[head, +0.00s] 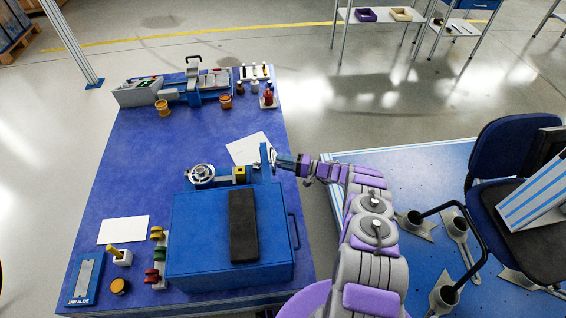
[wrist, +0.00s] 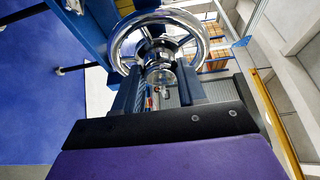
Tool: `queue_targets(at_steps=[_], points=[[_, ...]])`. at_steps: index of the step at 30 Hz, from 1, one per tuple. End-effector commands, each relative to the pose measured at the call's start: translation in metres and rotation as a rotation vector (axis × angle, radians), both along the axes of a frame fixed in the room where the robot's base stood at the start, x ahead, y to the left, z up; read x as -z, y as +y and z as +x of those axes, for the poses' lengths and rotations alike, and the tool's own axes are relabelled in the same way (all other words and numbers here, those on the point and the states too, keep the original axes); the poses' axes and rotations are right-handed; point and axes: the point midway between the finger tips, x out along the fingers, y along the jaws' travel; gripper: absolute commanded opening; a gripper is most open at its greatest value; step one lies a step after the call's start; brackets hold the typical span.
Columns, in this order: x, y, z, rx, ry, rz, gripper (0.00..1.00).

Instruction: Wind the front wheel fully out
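A chrome handwheel with spokes and a round hub (wrist: 168,15) fills the upper middle of the wrist view. In the head view, my gripper (head: 274,160) points left at the right end of the blue device on the bench, where the wheel seems to stand edge-on and is hard to make out. In the wrist view, the two dark fingers of my gripper (wrist: 160,88) are apart, with the wheel's hub visible between and beyond them. Whether they touch the hub or spokes I cannot tell. Another round handwheel (head: 202,172) lies at the device's left end.
A blue box (head: 200,240) with a black pad (head: 243,226) stands in front of the device. The blue bench (head: 150,150) also bears a machine (head: 190,87) at the back and white papers (head: 122,230). A blue chair (head: 505,150) stands at the right.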

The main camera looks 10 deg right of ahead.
Motion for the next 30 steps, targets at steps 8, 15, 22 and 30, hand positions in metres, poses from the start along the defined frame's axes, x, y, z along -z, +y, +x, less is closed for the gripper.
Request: queue_targets(at_steps=[8, 15, 22, 30], points=[[0.002, -0.001, -0.002, 0.003, 0.005, -0.002, 0.64], [0.0, 0.0, -0.002, 0.001, 0.002, -0.001, 0.64], [0.0, -0.02, -0.012, -0.003, 0.001, 0.0, 0.64], [0.001, -0.058, -0.038, -0.013, 0.003, 0.001, 0.64]])
